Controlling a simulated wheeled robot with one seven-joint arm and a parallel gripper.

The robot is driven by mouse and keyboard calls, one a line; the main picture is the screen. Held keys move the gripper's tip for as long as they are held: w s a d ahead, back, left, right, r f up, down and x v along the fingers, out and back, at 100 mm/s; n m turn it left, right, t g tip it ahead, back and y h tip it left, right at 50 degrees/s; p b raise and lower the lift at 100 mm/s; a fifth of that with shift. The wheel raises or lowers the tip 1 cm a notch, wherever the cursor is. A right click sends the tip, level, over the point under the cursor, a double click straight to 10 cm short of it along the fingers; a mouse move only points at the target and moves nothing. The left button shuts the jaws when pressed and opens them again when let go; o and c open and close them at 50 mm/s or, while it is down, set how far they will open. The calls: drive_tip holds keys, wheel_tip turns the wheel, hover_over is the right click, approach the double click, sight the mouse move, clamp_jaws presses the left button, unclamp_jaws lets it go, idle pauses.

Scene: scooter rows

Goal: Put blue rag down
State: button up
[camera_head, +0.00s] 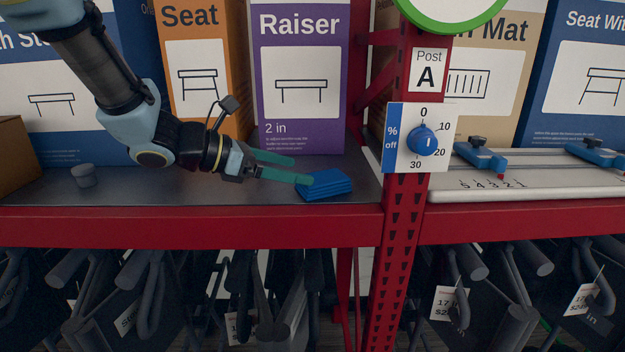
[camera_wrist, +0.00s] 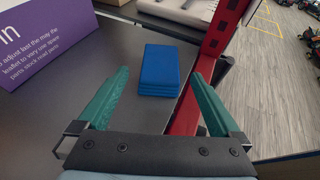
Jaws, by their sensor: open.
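The blue rag (camera_head: 325,186) is a folded, layered block lying on the dark grey shelf (camera_head: 230,188), near its front edge and left of the red post. My gripper (camera_head: 301,170) has two teal fingers and reaches in from the left, its tips beside the rag's left end. In the wrist view the rag (camera_wrist: 160,70) lies ahead of and between the spread fingers (camera_wrist: 163,73), with visible gaps on both sides. The gripper is open and holds nothing.
The red post (camera_head: 400,225) with a discount dial (camera_head: 422,141) stands right of the rag. A purple Raiser box (camera_head: 300,125) and an orange Seat box (camera_head: 203,75) stand behind. A small grey cylinder (camera_head: 84,176) sits at left. Shelf between cylinder and gripper is bare.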

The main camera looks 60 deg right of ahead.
drive_tip(key=shift+b+v, duration=0.3)
drive_tip(key=shift+v, duration=1.95)
drive_tip(key=shift+s, duration=0.1)
